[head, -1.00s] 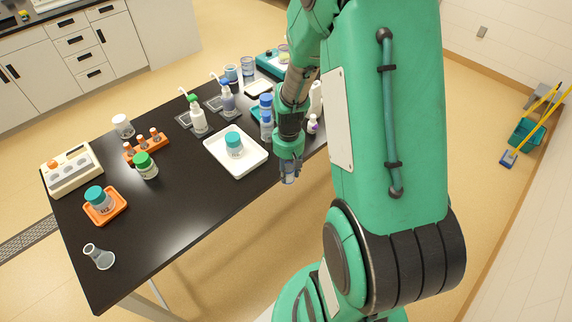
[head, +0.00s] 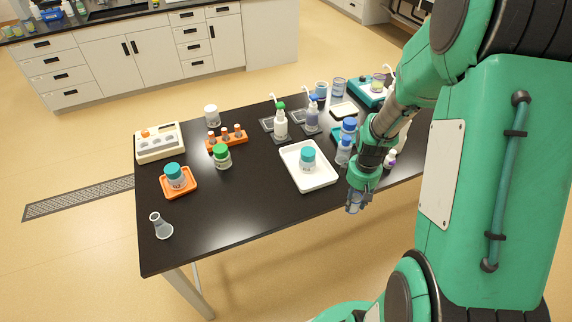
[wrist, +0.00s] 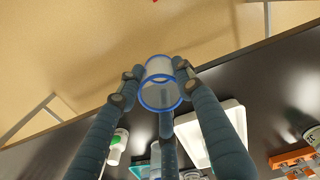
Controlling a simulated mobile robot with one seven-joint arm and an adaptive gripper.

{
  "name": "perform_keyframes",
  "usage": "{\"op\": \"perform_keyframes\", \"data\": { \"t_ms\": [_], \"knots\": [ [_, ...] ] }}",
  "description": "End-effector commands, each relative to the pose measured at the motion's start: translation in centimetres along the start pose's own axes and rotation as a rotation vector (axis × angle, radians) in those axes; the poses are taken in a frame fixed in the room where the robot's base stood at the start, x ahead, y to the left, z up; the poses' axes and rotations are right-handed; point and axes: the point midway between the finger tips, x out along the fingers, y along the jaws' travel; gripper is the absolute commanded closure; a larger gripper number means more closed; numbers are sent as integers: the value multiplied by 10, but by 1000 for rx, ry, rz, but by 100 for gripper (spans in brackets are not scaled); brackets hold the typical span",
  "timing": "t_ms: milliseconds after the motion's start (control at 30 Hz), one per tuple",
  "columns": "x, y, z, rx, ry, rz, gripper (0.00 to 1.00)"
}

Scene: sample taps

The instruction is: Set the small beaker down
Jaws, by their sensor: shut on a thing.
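The small beaker (wrist: 160,94) is clear with a blue rim and sits between my fingers in the wrist view. My gripper (head: 354,203) is shut on it. In the head view the beaker (head: 354,206) is small and partly hidden by my fingers. My gripper holds it at the front edge of the black table (head: 240,215), with floor seen behind it in both views. I cannot tell its exact height above the table top.
A white tray (head: 323,183) with a teal-lidded jar (head: 307,160) lies left of my gripper. Blue-capped bottles (head: 344,150) stand close behind it. An orange tray (head: 190,190) and a conical flask (head: 161,226) are at the left. The table's front middle is bare.

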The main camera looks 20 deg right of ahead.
Motion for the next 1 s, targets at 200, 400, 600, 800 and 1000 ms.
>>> {"op": "perform_keyframes", "data": {
  "t_ms": [200, 400, 600, 800, 1000],
  "knots": [
    [-2, 0, -15, -9, 0, 0, 78],
    [-3, -2, -53, -29, 0, 0, 78],
    [-6, -12, -113, -58, 1, -1, 78],
    [-8, -32, -180, -88, 2, -1, 78],
    [-7, -63, -244, -118, 3, -2, 78]
  ]
}}
